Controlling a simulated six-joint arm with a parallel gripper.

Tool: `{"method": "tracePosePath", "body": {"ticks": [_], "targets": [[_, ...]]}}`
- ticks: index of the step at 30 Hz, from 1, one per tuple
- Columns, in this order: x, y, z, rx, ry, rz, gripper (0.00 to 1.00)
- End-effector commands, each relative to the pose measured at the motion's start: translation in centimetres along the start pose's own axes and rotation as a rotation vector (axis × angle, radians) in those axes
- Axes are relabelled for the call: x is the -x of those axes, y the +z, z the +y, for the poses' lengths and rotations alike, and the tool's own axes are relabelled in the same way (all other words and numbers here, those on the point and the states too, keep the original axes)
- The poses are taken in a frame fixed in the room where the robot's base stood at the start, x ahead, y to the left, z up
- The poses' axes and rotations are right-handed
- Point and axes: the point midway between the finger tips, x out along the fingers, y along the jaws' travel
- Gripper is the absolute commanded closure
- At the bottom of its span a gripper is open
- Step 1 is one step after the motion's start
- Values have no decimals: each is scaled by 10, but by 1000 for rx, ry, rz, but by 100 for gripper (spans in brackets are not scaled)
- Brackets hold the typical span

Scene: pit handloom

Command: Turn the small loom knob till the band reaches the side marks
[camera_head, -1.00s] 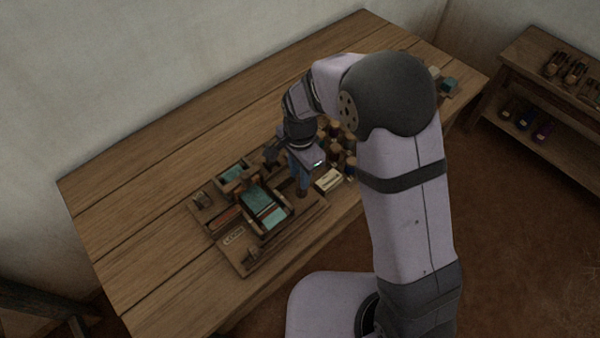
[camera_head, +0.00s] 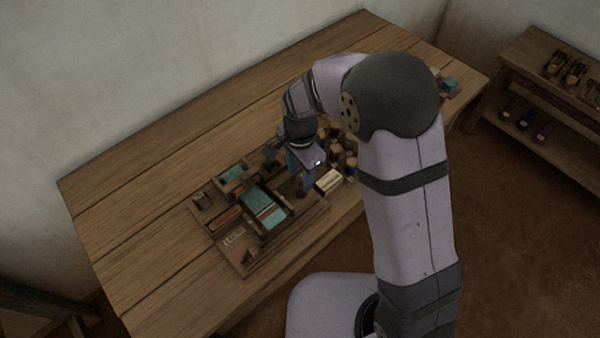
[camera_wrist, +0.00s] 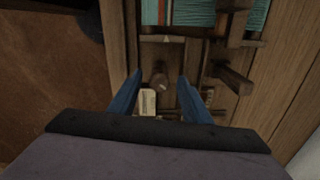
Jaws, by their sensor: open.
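The small loom (camera_head: 237,257) is a wooden frame on the table with teal cloth (camera_head: 258,199) across its middle. A thin red and pale band (camera_head: 267,211) crosses the cloth; it also shows at the top of the wrist view (camera_wrist: 167,12). A pale triangular mark (camera_wrist: 167,38) sits on the wooden rail beside the cloth. The small round wooden knob (camera_wrist: 158,80) has a pale spot on top. My gripper (camera_wrist: 158,93) is open, its blue fingers on either side of the knob, with gaps showing. In the head view my gripper (camera_head: 303,182) hangs over the loom's right end.
A cream block (camera_head: 329,180) lies close to the right of my gripper, with several spools (camera_head: 337,157) behind it. A wooden peg (camera_wrist: 232,78) sticks out near the right finger in the wrist view. The table's left part (camera_head: 125,220) is clear.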

Motion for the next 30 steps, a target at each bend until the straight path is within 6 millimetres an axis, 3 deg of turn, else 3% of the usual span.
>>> {"method": "tracePosePath", "body": {"ticks": [16,30], "targets": [[63,-1,-1,0,-6,2,56],[70,0,0,0,-3,1,56]]}}
